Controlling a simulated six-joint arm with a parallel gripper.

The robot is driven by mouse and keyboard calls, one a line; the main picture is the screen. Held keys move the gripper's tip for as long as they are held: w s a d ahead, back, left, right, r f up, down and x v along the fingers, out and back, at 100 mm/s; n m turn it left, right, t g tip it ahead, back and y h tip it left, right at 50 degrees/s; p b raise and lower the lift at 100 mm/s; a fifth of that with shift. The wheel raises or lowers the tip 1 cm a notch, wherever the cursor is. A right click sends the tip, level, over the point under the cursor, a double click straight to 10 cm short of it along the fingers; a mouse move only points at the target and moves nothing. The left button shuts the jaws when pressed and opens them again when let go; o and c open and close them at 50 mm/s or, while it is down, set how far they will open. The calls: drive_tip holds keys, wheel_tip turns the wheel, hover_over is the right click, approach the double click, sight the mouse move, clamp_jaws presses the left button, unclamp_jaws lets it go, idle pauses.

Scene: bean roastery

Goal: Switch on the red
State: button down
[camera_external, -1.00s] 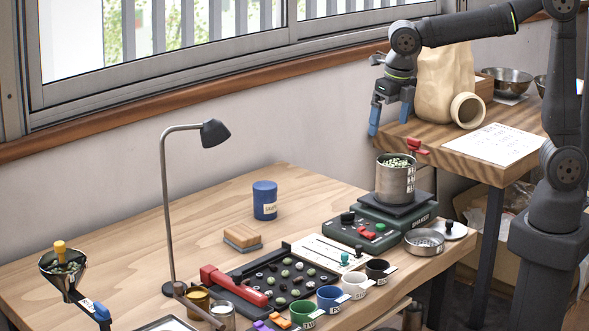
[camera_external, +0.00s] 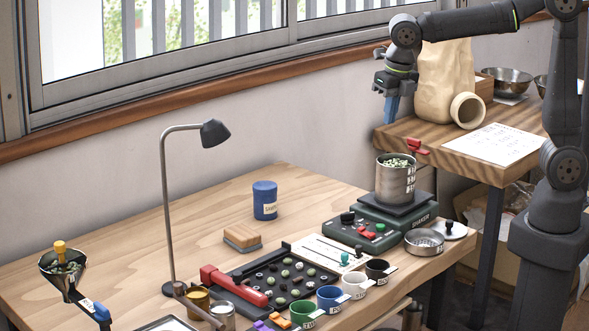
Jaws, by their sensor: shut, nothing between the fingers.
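The green shaker (camera_external: 383,226) stands at the right end of the wooden table. Its front panel carries a red switch (camera_external: 365,233), a green button (camera_external: 380,227) and a black knob (camera_external: 347,217). Whether the red switch is on or off is too small to tell. My gripper (camera_external: 390,118) is shut and empty, pointing down in the air above and behind the can, apart from everything.
A desk lamp (camera_external: 168,210) stands on the left. A bean tray (camera_external: 265,290) with a red handle, several small cups and a blue canister (camera_external: 265,200) share the table. A side table with a sack (camera_external: 445,80) is behind.

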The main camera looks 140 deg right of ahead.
drive_tip(key=d+f+n, duration=0.2)
drive_tip(key=f+n, duration=0.6)
drive_tip(key=n, duration=0.1)
drive_tip(key=d+f+n, duration=0.2)
drive_tip(key=f+n, duration=0.5)
drive_tip(key=n, duration=0.3)
drive_tip(key=shift+d+f, duration=0.3)
drive_tip(key=shift+f, duration=0.1)
idle(0.9)
